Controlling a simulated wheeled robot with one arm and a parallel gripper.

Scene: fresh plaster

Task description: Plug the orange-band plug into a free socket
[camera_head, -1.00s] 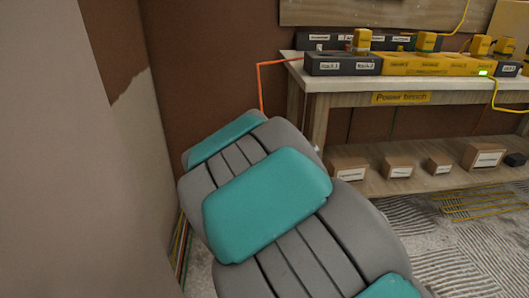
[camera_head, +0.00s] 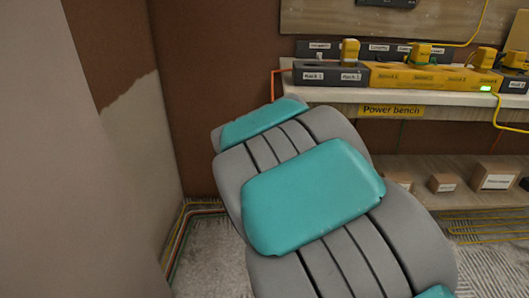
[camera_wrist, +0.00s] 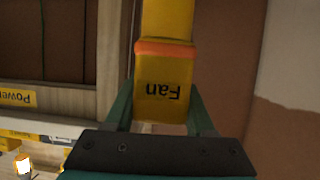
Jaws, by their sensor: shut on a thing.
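In the wrist view my gripper (camera_wrist: 162,112) is shut on a yellow plug with an orange band (camera_wrist: 165,47). Its label reads "Fan", upside down in that view. In the head view my gripper and this plug are hidden behind my arm. The yellow power strip (camera_head: 432,84) lies on the bench, with labelled sockets and a green light at its right. Yellow plugs stand along it, including one at the left (camera_head: 349,51), one in the middle (camera_head: 421,53) and one at the right (camera_head: 483,58). Which sockets are free I cannot tell clearly.
The strip has a grey part marked "Rack 1" and "Rack 2" (camera_head: 313,77). The wooden bench carries a "Power bench" sign (camera_head: 391,111). An orange cord (camera_head: 273,88) hangs at its left end. Boxes (camera_head: 494,176) stand on the lower shelf. A wall (camera_head: 100,190) stands close on the left.

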